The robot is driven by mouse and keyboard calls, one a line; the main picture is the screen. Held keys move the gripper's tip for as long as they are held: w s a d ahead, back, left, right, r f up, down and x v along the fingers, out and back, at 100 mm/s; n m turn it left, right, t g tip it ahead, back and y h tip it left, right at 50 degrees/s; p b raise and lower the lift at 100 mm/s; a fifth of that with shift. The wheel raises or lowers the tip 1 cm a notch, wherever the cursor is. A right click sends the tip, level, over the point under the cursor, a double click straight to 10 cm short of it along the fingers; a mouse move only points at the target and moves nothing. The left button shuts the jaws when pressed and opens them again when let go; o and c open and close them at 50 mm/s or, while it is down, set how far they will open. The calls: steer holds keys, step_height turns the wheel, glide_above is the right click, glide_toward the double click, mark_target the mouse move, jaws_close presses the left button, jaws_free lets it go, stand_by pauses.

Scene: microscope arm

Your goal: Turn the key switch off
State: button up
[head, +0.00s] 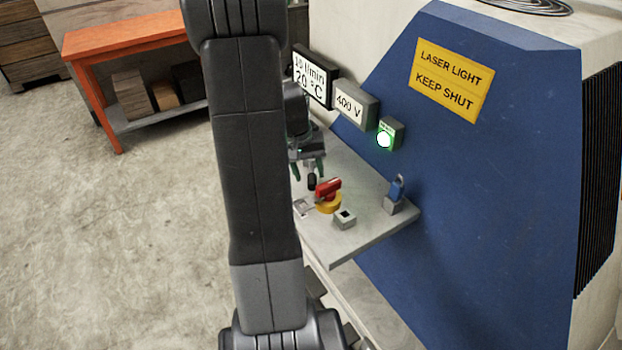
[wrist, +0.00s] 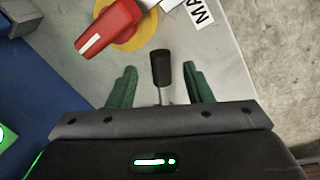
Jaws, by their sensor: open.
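My gripper (head: 308,170) is over the grey shelf of the blue machine. In the wrist view its green fingers are apart (wrist: 160,76), with a black knob (wrist: 161,66) on a metal stem showing between them. In the head view this knob (head: 311,182) is just under the fingertips; I cannot tell whether they reach around it. A grey block with an upright blue piece (head: 397,189), which looks like a key or padlock, stands at the shelf's right end. I cannot tell for certain which part is the key switch. The gripper holds nothing that I can see.
A red handle (head: 328,188) on a yellow disc (head: 328,206) is close to the knob. A small grey box (head: 344,220) with a dark top sits near the shelf's front edge. A lit green lamp (head: 384,140) is on the blue panel (head: 480,180).

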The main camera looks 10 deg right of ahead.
mark_target(311, 182)
steer(key=shift+s+d+f, duration=0.1)
steer(key=shift+d+f, duration=0.1)
steer(key=shift+f, duration=0.8)
steer(key=shift+d+f, duration=0.15)
steer(key=shift+f, duration=0.8)
steer(key=shift+c, duration=0.3)
jaws_close()
